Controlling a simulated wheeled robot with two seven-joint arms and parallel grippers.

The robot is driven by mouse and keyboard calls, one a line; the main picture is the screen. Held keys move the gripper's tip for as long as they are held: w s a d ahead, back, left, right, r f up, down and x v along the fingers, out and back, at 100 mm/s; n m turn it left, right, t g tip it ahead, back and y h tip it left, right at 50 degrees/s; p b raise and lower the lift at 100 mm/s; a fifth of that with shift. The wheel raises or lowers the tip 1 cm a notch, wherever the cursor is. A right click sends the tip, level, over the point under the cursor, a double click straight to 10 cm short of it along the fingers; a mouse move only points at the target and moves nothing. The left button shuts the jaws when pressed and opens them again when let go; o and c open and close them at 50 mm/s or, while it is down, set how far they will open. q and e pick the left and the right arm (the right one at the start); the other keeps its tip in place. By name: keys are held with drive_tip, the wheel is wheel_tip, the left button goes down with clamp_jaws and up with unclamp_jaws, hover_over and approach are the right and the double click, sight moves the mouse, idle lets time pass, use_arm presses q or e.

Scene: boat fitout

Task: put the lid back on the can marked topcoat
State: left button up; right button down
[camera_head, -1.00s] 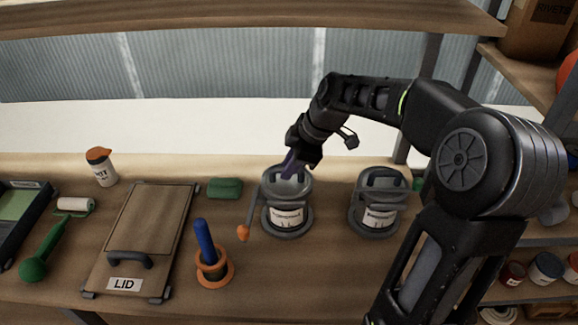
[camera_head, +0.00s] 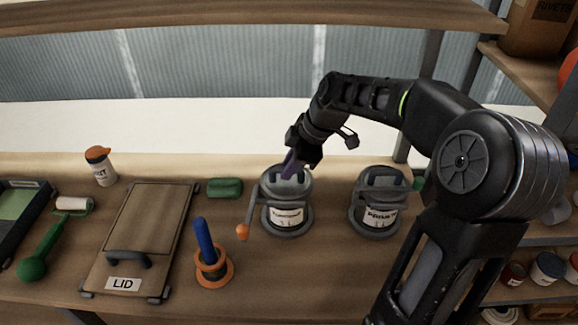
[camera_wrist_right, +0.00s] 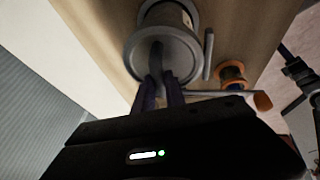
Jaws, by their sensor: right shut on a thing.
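A metal can (camera_head: 286,215) with a white label stands in a round grey holder at the middle of the bench. Its label is too blurred to read surely. A grey lid (camera_wrist_right: 178,50) with a bar handle is on or just over its mouth; I cannot tell whether it sits fully down. My right gripper (camera_head: 290,168) reaches in from above, its purple fingers shut on the lid's handle. The fingers also show in the right wrist view (camera_wrist_right: 160,92). A second, similar can (camera_head: 380,213) stands to the right with its own handled top. My left gripper is not in view.
An orange-tipped rod (camera_head: 243,231) is beside the middle can. A blue-handled tool (camera_head: 205,240) stands in an orange ring to the left. A board marked LID (camera_head: 145,235), a green block (camera_head: 225,187) and an orange-capped bottle (camera_head: 101,165) are further left. A shelf (camera_head: 200,17) hangs above.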

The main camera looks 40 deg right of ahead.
drive_tip(key=shift+f+b, duration=0.15)
drive_tip(key=shift+b, duration=0.2)
idle(0.3)
drive_tip(key=c, duration=1.3)
unclamp_jaws()
drive_tip(key=shift+o, duration=0.3)
drive_tip(key=o, duration=0.4)
drive_tip(key=shift+r+p, duration=2.15)
drive_tip(key=shift+r, duration=1.4)
